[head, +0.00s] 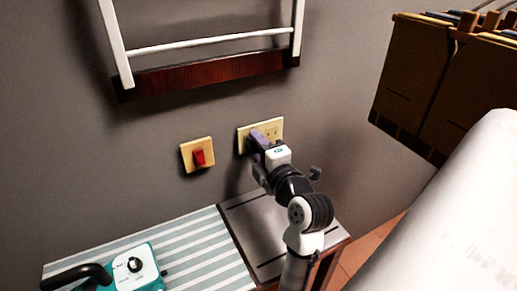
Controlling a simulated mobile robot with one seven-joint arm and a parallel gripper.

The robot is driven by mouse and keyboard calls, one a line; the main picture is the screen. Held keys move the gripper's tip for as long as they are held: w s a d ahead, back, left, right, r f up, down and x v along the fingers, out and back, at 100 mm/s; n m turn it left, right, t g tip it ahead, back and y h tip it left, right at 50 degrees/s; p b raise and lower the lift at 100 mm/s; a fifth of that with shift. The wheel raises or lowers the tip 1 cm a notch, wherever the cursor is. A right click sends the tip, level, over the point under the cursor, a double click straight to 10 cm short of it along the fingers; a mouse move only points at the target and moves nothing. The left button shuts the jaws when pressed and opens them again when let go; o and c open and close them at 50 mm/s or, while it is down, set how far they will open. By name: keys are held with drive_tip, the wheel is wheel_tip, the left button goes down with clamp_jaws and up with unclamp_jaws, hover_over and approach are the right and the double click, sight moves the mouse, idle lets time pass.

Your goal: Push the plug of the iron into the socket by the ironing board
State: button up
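The cream socket plate (273,127) is on the grey wall. Its right-hand outlet shows, and its left part is partly covered. A small purple piece (258,138), which looks like the plug, is in front of the left part. I cannot tell whether its pins are in the socket. My gripper (256,146) is right at the purple piece, seen from behind. Its fingers are mostly hidden, so I cannot tell whether they are shut on it. The teal and white iron (136,266) with a black handle is on the striped ironing board (195,247), at lower left. No cord is clearly visible.
A cream switch plate with a red switch (199,157) is left of the socket. A white rack with a dark wood bar (205,74) hangs above. A grey metal panel (258,235) ends the board below my gripper.

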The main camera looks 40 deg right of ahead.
drive_tip(key=shift+o, duration=1.2)
drive_tip(key=b+v, duration=0.4)
drive_tip(key=v, duration=1)
drive_tip(key=shift+f, duration=0.1)
